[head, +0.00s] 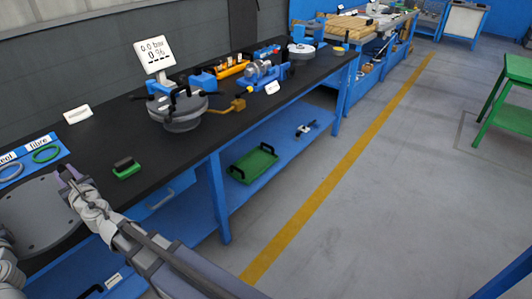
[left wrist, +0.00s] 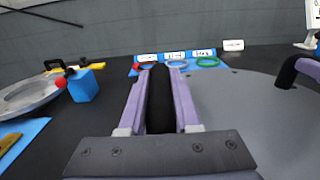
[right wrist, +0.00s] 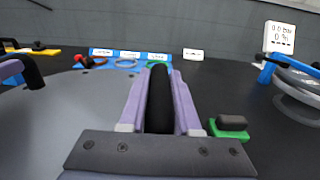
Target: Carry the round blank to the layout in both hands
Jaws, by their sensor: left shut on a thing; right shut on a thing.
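The round blank (head: 42,212) is a large grey disc with small holes, at the lower left of the head view. It also shows in the left wrist view (left wrist: 245,110) and right wrist view (right wrist: 70,115). My right gripper (head: 72,176) is shut on a black handle (right wrist: 160,100) at its right side. My left gripper (left wrist: 160,85) is shut on the other black handle (left wrist: 160,110); the head view barely shows that arm. The blank looks level; its height over the bench is unclear. A blue sheet (head: 62,152) with coloured rings and labels lies beyond it.
A green block with a dark grip (head: 126,168) lies right of the blank on the black bench (head: 110,130). Farther right stand a clamped grey flanged shell (head: 180,122) and a display (head: 154,54). In the left wrist view, a blue block (left wrist: 83,86) and grey ring (left wrist: 30,97) stand left.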

